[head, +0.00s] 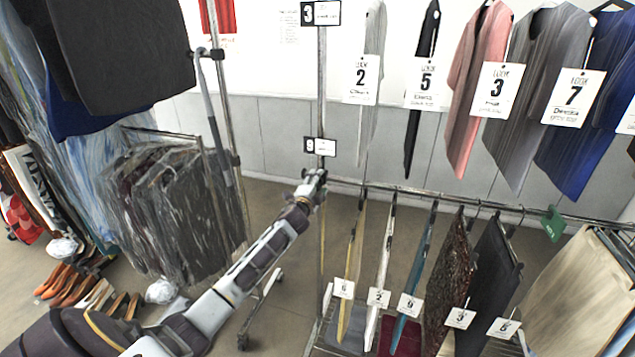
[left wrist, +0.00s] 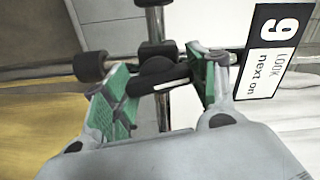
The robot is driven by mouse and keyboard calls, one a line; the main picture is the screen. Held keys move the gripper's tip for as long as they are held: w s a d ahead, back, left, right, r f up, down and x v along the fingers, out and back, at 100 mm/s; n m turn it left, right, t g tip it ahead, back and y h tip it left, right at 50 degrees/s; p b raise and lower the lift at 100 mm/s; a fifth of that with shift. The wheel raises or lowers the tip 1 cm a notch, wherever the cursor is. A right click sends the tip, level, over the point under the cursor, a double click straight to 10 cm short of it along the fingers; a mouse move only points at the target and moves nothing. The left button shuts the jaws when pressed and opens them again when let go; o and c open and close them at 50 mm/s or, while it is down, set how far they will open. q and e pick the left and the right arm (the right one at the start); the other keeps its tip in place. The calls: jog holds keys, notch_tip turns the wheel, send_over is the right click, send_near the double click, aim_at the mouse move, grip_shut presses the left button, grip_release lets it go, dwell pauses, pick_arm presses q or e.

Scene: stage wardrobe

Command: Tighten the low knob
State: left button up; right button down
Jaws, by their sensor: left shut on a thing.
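The low knob (left wrist: 158,74) is black and lobed and sits on the upright post where the low rail meets it. My left gripper (left wrist: 163,84) has its green-padded fingers on either side of the knob and is shut on it. In the head view my left gripper (head: 314,178) is at the post (head: 322,95), just below the black-and-white 9 tag (head: 320,146), and covers the knob there. The same tag, reading "LOOK next on", is beside the right finger in the left wrist view (left wrist: 272,50). My right gripper is not in view.
The low rail (head: 450,196) runs right from the post with several numbered garments hanging from it. More numbered garments hang above. Another rack with dark plastic-wrapped clothes (head: 185,200) stands left, near several shoes (head: 65,285). Bare floor (head: 285,220) shows around my left arm.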

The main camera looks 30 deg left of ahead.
pick_arm(q)
jog(key=shift+m, duration=1.3)
jog(key=shift+f, duration=0.1)
jog(key=o, duration=1)
jog(key=shift+o, duration=0.2)
jog(key=v, duration=1.2)
dwell(0.4)
